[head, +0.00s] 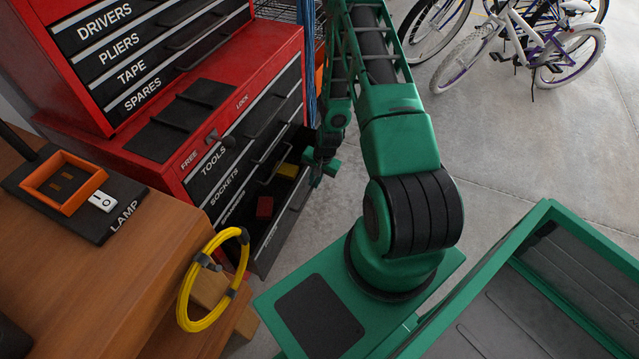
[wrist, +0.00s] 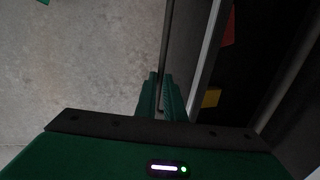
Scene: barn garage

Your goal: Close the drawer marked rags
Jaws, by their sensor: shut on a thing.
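The red tool chest (head: 255,75) has black drawer fronts. One low drawer (head: 283,205) is pulled out, with its dark inside showing; its label is not readable, so I cannot confirm it is rags. A red thing (head: 264,207) and a yellow thing (head: 288,171) lie in it. My gripper (head: 322,167) is at the outer side of this drawer's front. In the wrist view my gripper's fingers (wrist: 161,93) are shut around the bar handle (wrist: 167,45) beside the drawer front (wrist: 188,50). The red and yellow things show to the right.
A wooden bench (head: 110,260) with a lamp switch (head: 70,195) and a yellow cable coil (head: 190,290) stands at the left. A catch marked FREE and LOCK (head: 222,138) is on the chest. Bicycles (head: 530,40) stand far off. Floor right of the chest is clear.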

